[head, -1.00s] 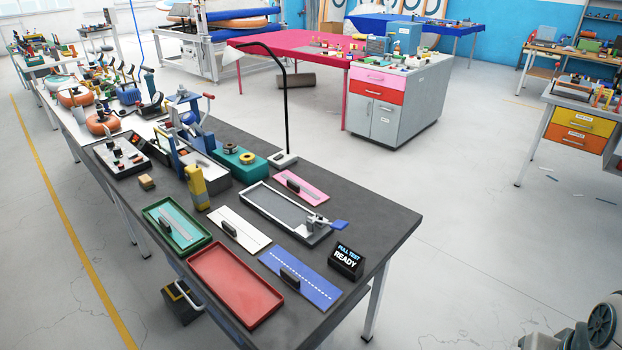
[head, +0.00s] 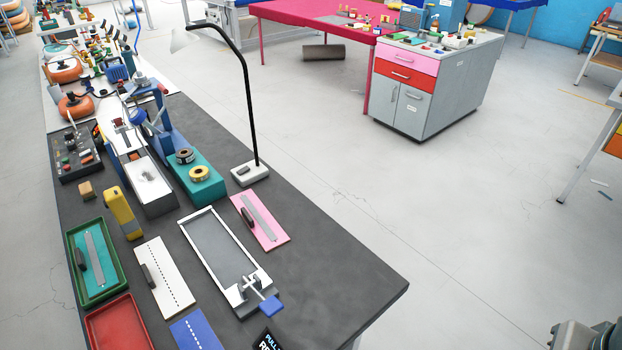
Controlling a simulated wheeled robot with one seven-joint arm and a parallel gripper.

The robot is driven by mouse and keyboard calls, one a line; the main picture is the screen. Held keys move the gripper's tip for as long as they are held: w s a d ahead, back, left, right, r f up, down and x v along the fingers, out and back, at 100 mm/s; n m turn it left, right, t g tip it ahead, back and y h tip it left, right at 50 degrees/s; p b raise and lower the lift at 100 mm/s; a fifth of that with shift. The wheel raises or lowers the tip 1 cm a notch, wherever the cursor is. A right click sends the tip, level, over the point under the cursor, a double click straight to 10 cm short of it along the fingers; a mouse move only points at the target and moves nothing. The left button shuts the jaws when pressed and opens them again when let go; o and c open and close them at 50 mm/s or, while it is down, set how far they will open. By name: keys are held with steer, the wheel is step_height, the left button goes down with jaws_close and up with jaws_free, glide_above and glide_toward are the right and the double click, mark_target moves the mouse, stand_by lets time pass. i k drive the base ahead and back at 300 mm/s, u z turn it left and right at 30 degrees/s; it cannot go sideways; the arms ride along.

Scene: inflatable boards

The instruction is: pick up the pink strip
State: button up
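The pink strip (head: 260,222) lies flat on the dark grey bench top (head: 330,275), right of centre on the bench. It is a pink rectangular panel with a grey band along it and a small dark handle near its left edge. It lies just right of a white-framed tray fixture (head: 217,250), apparently with a small gap. My gripper is not in view; only a grey, rounded part, probably of my arm, shows at the bottom right corner.
A black desk lamp (head: 247,90) on a white base stands just behind the pink strip. A teal block with tape rolls (head: 202,190) is behind left. White (head: 166,285) and blue panels and green and red (head: 118,325) trays lie left. Bench to the right is clear.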

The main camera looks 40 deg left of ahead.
mark_target(270, 235)
steer(key=i, duration=2.4)
steer(key=u, duration=3)
steer(key=i, duration=0.65)
steer(key=u, duration=0.25)
